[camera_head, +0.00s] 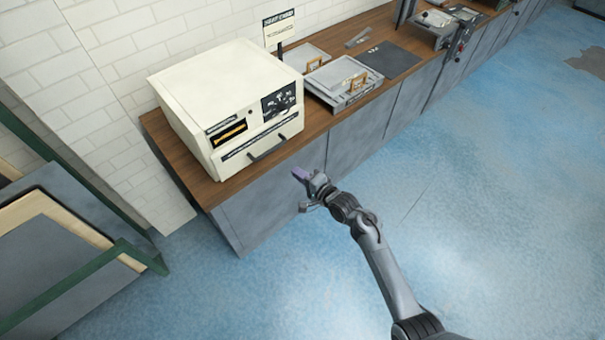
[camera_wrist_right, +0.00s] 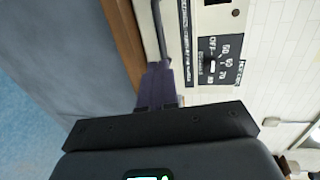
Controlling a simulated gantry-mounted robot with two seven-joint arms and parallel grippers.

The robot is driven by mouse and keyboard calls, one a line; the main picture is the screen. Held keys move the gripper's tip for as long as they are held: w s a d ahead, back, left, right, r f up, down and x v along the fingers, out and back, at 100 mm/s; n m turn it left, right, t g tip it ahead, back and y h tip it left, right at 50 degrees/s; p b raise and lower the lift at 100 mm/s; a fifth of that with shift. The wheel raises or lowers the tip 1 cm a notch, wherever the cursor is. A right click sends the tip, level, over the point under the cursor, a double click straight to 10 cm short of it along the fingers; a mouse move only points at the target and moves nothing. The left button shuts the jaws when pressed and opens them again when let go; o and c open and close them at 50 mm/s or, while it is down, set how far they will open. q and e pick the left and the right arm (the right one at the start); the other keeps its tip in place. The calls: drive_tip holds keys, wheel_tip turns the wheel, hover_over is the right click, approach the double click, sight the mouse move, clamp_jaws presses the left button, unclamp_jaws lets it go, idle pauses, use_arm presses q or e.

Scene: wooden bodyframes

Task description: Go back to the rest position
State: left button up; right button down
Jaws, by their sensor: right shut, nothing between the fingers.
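My right gripper (camera_head: 301,174) reaches up from the lower right in the head view, in front of the counter's cabinet face and below the handle of the cream machine. Its purple fingers (camera_wrist_right: 158,84) are shut with nothing between them. In the right wrist view the fingertips overlap the lower end of the machine's handle bar (camera_wrist_right: 158,30); whether they touch it I cannot tell. The cream machine (camera_head: 205,85) stands on the wooden counter with its front door shut. My left gripper is not in view.
The wooden counter (camera_head: 185,170) runs to the upper right and holds grey trays with small wooden frames (camera_head: 358,82) and a dark mat (camera_head: 390,60). A green-framed rack (camera_head: 75,235) stands at the lower left.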

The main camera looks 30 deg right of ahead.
drive_tip(key=s+f+g, duration=0.2)
drive_tip(key=s+f, duration=0.6)
drive_tip(key=s, duration=0.2)
drive_tip(key=s+a+r+n+g+h, duration=0.15)
drive_tip(key=s+n+g, duration=0.35)
drive_tip(key=s, duration=1.1)
drive_tip(key=s+r+n+g+h, duration=0.3)
drive_tip(key=s+r+n+g, duration=0.1)
drive_tip(key=s+r+n, duration=0.6)
wheel_tip(320, 180, up, 26)
drive_tip(key=s+n+p, duration=0.1)
drive_tip(key=p, duration=2.6)
drive_tip(key=shift+s+d+n, duration=0.15)
drive_tip(key=shift+n, duration=0.15)
drive_tip(key=shift+f, duration=0.1)
